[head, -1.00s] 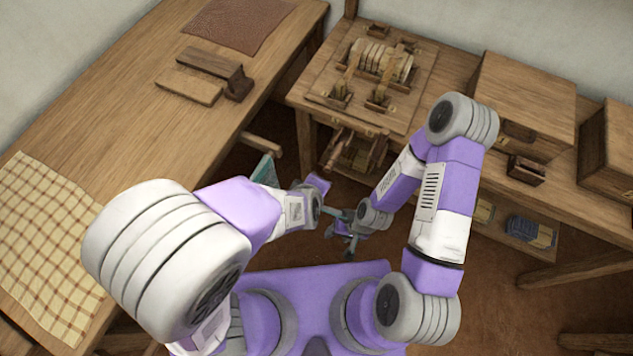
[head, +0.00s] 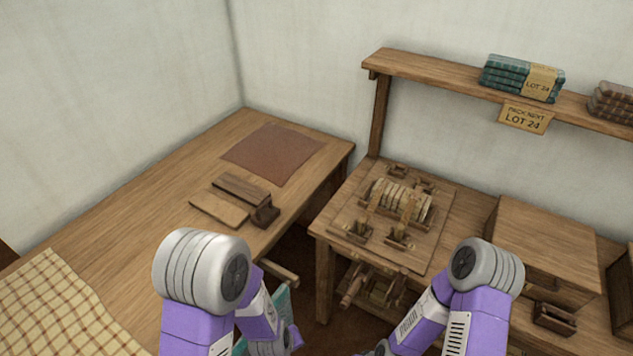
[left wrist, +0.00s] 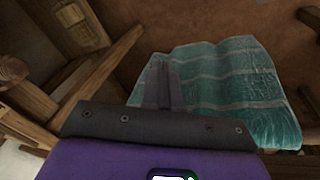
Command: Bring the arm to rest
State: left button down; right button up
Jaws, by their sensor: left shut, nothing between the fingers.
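My left gripper (left wrist: 160,82) shows in the left wrist view, with its fingers shut and empty. A teal cloth with pale stripes (left wrist: 235,85) lies beyond and beside the fingers; I cannot tell whether they touch it. In the head view, a bit of teal (head: 283,303) shows beside my left forearm. My left arm comes up from the bottom centre-left and my right arm from the bottom right.
A wooden table (head: 130,225) with a checked cloth (head: 60,310) and a brown mat (head: 272,155) stands left. A bench holds a wooden mechanism (head: 395,210) and a box (head: 545,240).

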pick_arm(q)
jog(key=s+a+f+m+g+h+p, duration=0.1)
jog(key=s+a+f+m+g+h, duration=0.1)
jog(key=s+f, duration=0.3)
jog(key=shift+s+a+f+m+h, duration=0.2)
jog(key=shift+a+f+m+h, duration=0.15)
jog(key=shift+f, duration=0.35)
pick_arm(e)
jog(key=shift+r, duration=0.9)
